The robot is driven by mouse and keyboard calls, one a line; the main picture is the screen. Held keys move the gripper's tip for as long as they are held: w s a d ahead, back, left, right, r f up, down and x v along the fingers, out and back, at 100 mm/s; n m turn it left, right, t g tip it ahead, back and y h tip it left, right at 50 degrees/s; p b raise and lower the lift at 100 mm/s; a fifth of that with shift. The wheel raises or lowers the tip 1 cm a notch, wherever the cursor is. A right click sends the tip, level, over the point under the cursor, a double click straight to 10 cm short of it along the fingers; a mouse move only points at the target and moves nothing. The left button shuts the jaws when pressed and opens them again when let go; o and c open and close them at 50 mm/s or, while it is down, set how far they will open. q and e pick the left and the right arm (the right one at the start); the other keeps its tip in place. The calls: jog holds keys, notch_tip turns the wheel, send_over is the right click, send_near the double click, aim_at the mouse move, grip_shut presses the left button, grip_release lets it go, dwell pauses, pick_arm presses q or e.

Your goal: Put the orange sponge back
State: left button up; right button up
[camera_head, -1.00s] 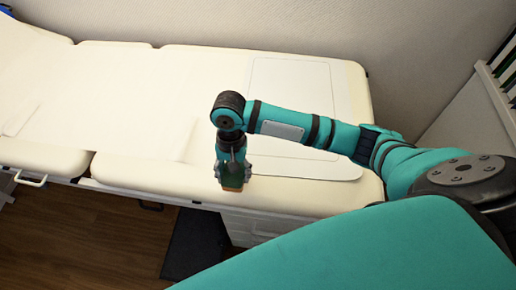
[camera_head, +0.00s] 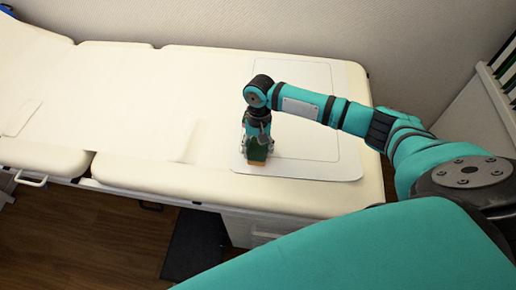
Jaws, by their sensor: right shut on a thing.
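My right gripper (camera_head: 256,148) points down over the left part of the white mat (camera_head: 310,150) on the padded couch. It is shut on the sponge (camera_head: 256,164), a small piece with a dark green body and an orange lower edge. The gripper fingers cover most of the sponge's sides. I cannot tell whether the sponge touches the mat or hangs just above it. My left gripper is not in view.
The cream couch (camera_head: 120,90) stretches to the left, mostly bare, with a flat pale sheet (camera_head: 20,117) at far left. A wall (camera_head: 300,25) runs behind it. A dark mat (camera_head: 197,245) lies on the wooden floor in front.

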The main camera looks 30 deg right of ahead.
jog(key=o, duration=1)
jog(key=r, duration=0.4)
jog(key=w+r, duration=0.1)
jog(key=r, duration=0.3)
jog(key=d+r, duration=0.1)
jog(key=r, duration=0.3)
jog(key=shift+w, duration=0.25)
